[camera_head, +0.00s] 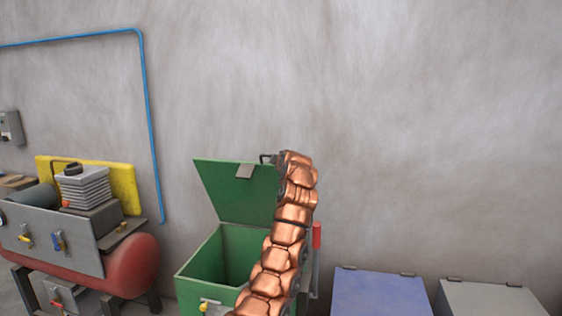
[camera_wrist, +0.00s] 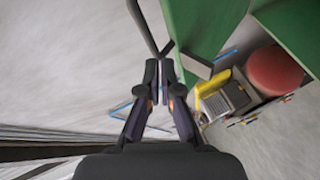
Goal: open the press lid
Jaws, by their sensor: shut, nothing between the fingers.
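The green press box (camera_head: 203,264) stands against the wall in the head view, with its inside visible from above. Its green lid (camera_head: 232,192) stands raised, leaning up at the back of the box. My copper-coloured arm hides the lid's right part and the box's right side. In the wrist view the green lid (camera_wrist: 203,28) is just right of my gripper (camera_wrist: 161,68). My gripper's dark fingers are shut with nothing between them. A dark bar (camera_wrist: 142,24) runs beside the fingertips; whether they touch it I cannot tell.
A red tank compressor (camera_head: 133,262) with a grey panel stands left of the box. A red-topped post (camera_head: 317,236) is close to my arm's right side. A blue-topped box (camera_head: 380,291) and a grey one (camera_head: 490,298) are at the right.

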